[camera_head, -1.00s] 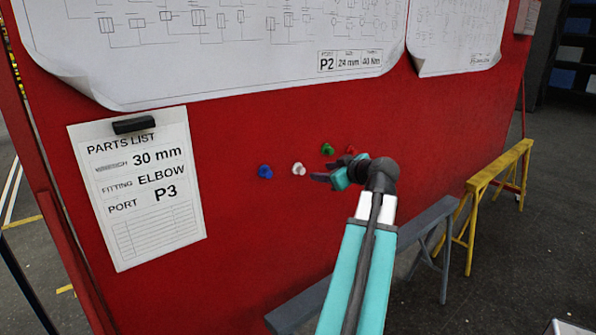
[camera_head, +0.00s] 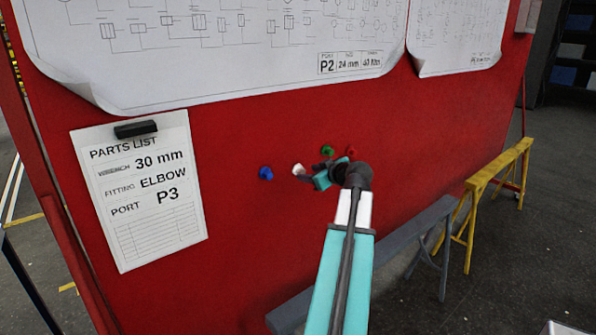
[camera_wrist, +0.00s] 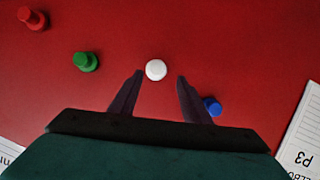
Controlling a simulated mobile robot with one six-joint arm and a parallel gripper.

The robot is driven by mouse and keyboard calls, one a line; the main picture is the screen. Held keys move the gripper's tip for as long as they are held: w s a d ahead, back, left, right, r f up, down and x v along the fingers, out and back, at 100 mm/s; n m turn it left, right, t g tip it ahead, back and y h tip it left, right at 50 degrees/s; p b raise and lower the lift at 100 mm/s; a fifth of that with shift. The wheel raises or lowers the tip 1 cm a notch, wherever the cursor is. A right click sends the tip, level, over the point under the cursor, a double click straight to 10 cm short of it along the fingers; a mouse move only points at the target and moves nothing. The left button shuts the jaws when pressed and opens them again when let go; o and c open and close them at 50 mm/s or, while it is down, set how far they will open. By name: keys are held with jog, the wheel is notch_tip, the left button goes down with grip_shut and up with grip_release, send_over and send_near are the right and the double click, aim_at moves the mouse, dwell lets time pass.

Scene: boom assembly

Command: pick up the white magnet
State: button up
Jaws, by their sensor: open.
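The white magnet (camera_head: 299,169) is a small round peg on the red board. My gripper (camera_head: 308,171) is right beside it in the head view, coming from the right. In the wrist view the white magnet (camera_wrist: 156,70) sits just beyond and between the tips of my open gripper (camera_wrist: 159,76). Nothing is between the fingers further in. Whether a finger touches the magnet cannot be told.
A blue magnet (camera_head: 266,173) is to the left, near one finger in the wrist view (camera_wrist: 212,106). A green magnet (camera_head: 327,151) and a red magnet (camera_head: 351,152) are close on the right. A parts list sheet (camera_head: 150,225) hangs at left.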

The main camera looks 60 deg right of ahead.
aim_at(303, 172)
dwell(0.3)
jog(key=shift+w+d+f+p, duration=0.2)
jog(key=shift+w+d+p, duration=0.45)
jog(key=shift+p+x, duration=0.45)
jog(key=shift+x, duration=0.55)
jog(key=shift+w+d+f, duration=0.35)
jog(key=shift+w+f, duration=0.1)
jog(key=shift+w, duration=0.05)
grip_shut()
jog(key=shift+s+r, duration=0.1)
